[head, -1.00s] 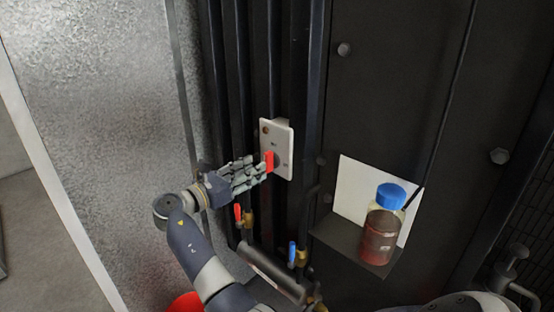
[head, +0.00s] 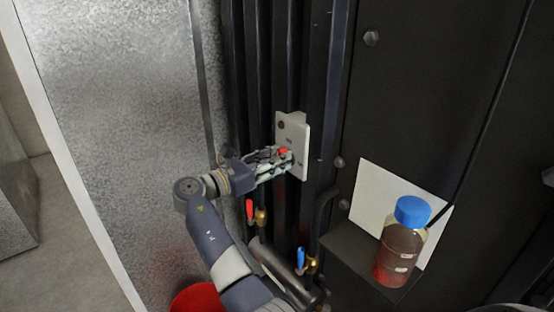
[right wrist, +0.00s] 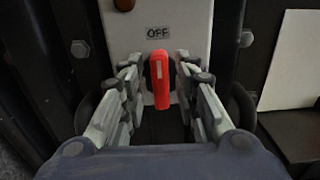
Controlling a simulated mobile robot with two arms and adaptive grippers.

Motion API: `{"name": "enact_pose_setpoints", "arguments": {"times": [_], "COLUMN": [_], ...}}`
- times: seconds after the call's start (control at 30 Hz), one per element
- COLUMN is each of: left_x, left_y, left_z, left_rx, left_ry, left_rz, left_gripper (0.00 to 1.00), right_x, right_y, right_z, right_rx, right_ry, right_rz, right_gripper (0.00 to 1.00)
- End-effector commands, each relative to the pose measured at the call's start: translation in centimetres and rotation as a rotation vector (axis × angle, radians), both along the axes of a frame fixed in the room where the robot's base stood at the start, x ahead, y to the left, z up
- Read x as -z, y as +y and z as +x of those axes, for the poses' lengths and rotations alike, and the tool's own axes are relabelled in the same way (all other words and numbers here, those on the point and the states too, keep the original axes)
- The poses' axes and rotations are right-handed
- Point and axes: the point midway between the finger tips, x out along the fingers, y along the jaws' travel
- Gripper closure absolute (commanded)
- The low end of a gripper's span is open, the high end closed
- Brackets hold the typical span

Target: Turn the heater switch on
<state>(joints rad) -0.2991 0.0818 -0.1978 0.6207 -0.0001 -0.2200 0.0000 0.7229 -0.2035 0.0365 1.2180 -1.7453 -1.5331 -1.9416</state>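The heater switch is a white plate (head: 295,130) on the dark upright posts, with a red handle (head: 283,151). In the right wrist view the red handle (right wrist: 160,80) stands upright under a label reading OFF (right wrist: 158,33). My right gripper (head: 286,157) is at the plate with its fingers on either side of the handle. In the right wrist view the gripper (right wrist: 158,75) is open, with a gap between each finger and the handle. In the head view the fingers hide part of the handle. My left gripper is not in view.
A dark round lamp (right wrist: 124,4) sits on the plate above the label. Below are a red-handled valve (head: 250,210) and a blue-handled valve (head: 300,259). A blue-capped bottle (head: 400,245) stands on a ledge at right. A red round object (head: 197,300) is at the bottom.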

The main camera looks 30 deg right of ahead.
Motion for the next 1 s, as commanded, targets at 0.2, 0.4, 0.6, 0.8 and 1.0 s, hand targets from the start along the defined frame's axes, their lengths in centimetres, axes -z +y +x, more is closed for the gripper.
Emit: {"name": "enact_pose_setpoints", "arguments": {"times": [0.2,0.4,0.6,0.8,1.0], "left_x": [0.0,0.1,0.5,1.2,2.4], "left_y": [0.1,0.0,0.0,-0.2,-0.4], "left_z": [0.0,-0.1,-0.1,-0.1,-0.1], "left_rx": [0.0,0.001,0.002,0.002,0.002], "left_ry": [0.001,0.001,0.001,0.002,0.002], "left_rz": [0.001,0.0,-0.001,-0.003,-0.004], "left_gripper": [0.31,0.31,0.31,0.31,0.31], "right_x": [0.0,0.0,0.1,0.1,0.3], "right_y": [-0.1,-0.1,-0.1,-0.2,-0.2], "right_z": [0.0,0.0,-0.1,-0.2,-0.3], "right_rx": [0.0,0.001,0.002,0.002,0.001], "right_ry": [0.0,-0.011,-0.079,-0.22,-0.405], "right_rz": [0.0,0.001,0.005,0.014,0.029], "right_gripper": [1.0,1.0,1.0,1.0,1.0]}}
